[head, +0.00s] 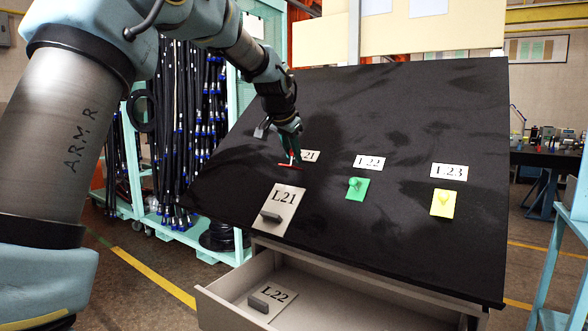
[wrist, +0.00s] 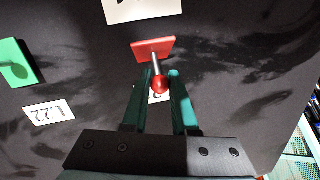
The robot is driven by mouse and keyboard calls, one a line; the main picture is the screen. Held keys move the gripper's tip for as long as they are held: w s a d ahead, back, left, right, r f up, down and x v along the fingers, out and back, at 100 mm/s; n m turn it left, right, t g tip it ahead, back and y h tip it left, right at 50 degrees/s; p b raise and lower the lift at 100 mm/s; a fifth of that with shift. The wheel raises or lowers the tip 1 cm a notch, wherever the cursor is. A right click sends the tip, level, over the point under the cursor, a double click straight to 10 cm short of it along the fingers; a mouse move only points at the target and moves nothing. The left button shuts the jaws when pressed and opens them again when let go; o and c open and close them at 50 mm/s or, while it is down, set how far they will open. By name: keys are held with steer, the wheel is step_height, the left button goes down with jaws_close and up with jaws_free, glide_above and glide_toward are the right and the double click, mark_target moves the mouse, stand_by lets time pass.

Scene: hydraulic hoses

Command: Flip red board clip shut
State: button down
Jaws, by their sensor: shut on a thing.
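The red board clip (head: 289,166) is on the tilted black board, by the small L21 label (head: 309,156). In the wrist view, the clip's red base plate (wrist: 150,48) lies on the board, and a metal stem with a red ball knob (wrist: 159,87) stands out from it. My gripper (head: 291,152) is at the clip from above. In the wrist view, my gripper's two green fingers (wrist: 162,78) are on either side of the stem and knob, shut on the clip. The exact contact is hard to see.
A large L21 plate with a grey handle (head: 276,211) lies just below the clip. A green clip (head: 357,188) and a yellow clip (head: 443,203) are to the right. An open drawer (head: 225,305) below the board holds an L22 plate (head: 272,298). The upper board is clear.

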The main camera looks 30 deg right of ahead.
steer(key=shift+s+a+f+t+h+b, duration=0.15)
steer(key=shift+a+f+t+h+b, duration=0.25)
steer(key=shift+b, duration=1.65)
steer(key=shift+s+a+f+t+h+b, duration=0.15)
steer(key=shift+f+h+b, duration=0.35)
steer(key=shift+b, duration=1.55)
steer(key=h+b, duration=0.1)
steer(key=b, duration=0.3)
steer(key=t+h+b, duration=0.1)
steer(key=b, duration=0.4)
steer(key=a+f+t+h+b, duration=0.1)
steer(key=b, duration=0.4)
steer(key=shift+s+f+n, duration=0.1)
steer(key=shift+s+n, duration=0.15)
steer(key=shift+n, duration=0.05)
steer(key=t+h+b, duration=0.1)
steer(key=b, duration=0.6)
steer(key=f+t+h+b, duration=0.1)
steer(key=b, duration=0.7)
steer(key=f+t+h+b, duration=0.1)
steer(key=h+b, duration=0.1)
steer(key=b, duration=0.6)
steer(key=shift+s+a+f+n, duration=0.1)
steer(key=shift+s+a+n, duration=0.15)
steer(key=shift+a+n, duration=0.15)
steer(key=shift+t+h+b, duration=0.25)
steer(key=shift+h+b, duration=0.05)
steer(key=shift+b, duration=1.75)
steer(key=shift+h+b, duration=0.3)
steer(key=shift+b, duration=0.1)
